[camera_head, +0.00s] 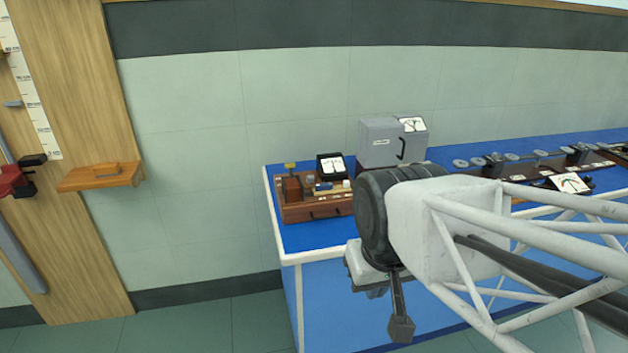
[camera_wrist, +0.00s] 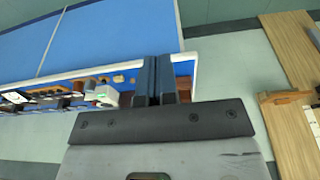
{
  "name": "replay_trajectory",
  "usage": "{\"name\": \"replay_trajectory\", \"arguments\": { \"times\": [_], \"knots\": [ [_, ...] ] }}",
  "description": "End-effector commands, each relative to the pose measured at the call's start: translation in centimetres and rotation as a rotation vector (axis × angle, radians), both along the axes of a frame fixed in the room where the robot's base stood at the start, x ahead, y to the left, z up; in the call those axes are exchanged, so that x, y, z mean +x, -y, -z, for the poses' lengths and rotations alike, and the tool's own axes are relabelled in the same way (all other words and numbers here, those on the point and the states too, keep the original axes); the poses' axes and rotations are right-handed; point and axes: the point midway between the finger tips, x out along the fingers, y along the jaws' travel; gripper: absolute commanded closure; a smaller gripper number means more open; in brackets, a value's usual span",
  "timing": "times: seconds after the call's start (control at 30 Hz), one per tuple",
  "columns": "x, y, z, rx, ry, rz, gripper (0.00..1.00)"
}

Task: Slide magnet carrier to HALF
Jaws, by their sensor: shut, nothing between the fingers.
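I cannot make out for certain which part is the magnet carrier, and no HALF mark is legible. A dark rail apparatus (camera_head: 525,168) with several round grey discs and dark blocks lies along the right of the blue bench (camera_head: 325,300). My gripper (camera_head: 401,328) hangs in front of the bench, pointing down, apart from the apparatus. In the wrist view my gripper (camera_wrist: 154,60) has its two dark fingers together with nothing between them. My arm hides the middle of the bench in the head view.
A wooden base (camera_head: 313,210) with small parts and a dial meter (camera_head: 331,166) stands at the bench's left end. A grey box (camera_head: 378,143) with a handle stands behind. On the left wall are a wooden board (camera_head: 85,100) with a scale and a small shelf (camera_head: 100,177).

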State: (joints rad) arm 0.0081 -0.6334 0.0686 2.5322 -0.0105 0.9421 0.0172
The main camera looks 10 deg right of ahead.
Motion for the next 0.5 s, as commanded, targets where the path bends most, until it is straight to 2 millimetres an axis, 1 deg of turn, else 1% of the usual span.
{"name": "replay_trajectory", "arguments": {
  "times": [0.33,0.5],
  "knots": [
    [0.00,0.00,0.00,0.000,0.000,0.000,1.00],
    [0.22,0.02,-0.09,0.000,-0.001,0.000,0.74]
  ]
}}
